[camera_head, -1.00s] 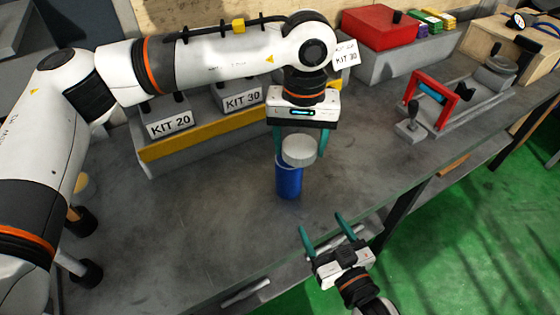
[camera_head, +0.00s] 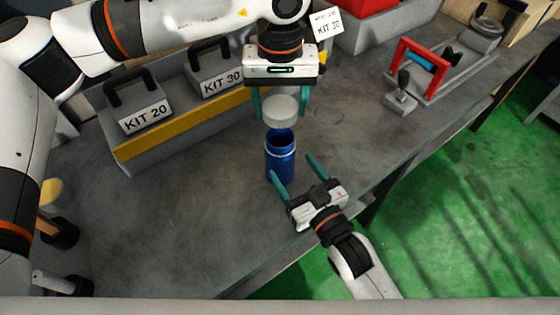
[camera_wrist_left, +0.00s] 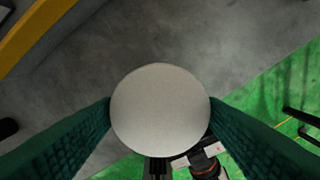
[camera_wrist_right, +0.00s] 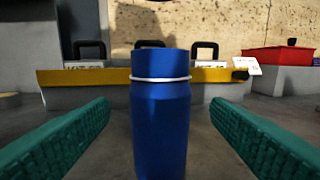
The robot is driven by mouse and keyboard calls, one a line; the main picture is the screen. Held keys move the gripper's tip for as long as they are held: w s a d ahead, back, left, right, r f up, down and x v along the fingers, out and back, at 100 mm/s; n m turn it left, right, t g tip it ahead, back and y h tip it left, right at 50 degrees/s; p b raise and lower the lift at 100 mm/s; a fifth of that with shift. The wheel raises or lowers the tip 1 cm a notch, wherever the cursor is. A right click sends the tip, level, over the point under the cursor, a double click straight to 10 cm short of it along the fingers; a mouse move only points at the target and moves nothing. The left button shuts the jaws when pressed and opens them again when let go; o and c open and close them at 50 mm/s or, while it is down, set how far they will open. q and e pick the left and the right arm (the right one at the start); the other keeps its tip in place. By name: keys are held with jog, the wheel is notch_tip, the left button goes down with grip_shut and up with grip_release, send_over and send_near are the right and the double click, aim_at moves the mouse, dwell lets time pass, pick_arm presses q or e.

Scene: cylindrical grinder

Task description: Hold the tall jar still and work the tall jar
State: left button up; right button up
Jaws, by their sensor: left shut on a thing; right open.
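The tall jar (camera_head: 280,165) is blue and stands upright on the grey bench, its mouth open. It also shows in the right wrist view (camera_wrist_right: 160,120), with a white ring near its neck. My left gripper (camera_head: 281,113) is shut on the jar's round pale lid (camera_head: 281,107), holding it above the mouth and apart from it. The lid fills the middle of the left wrist view (camera_wrist_left: 160,110). My right gripper (camera_head: 292,166) is open and low at the jar's near side. The jar appears between its fingers; I see no contact.
A red-framed fixture (camera_head: 425,65) stands at the right back.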

jog(key=x, duration=0.8)
jog(key=shift+w+a, duration=0.1)
jog(key=shift+w, duration=0.1)
jog(key=shift+c, duration=0.3)
jog(key=c, duration=1.1)
pick_arm(q)
send_over(280, 132)
jog(key=s, duration=0.3)
jog(key=shift+f, duration=2.5)
pick_arm(e)
jog(key=shift+f, duration=0.1)
pick_arm(q)
jog(key=shift+f, duration=0.9)
jog(key=shift+f, duration=0.55)
pick_arm(e)
grip_shut()
pick_arm(q)
jog(key=shift+m, duration=1.7)
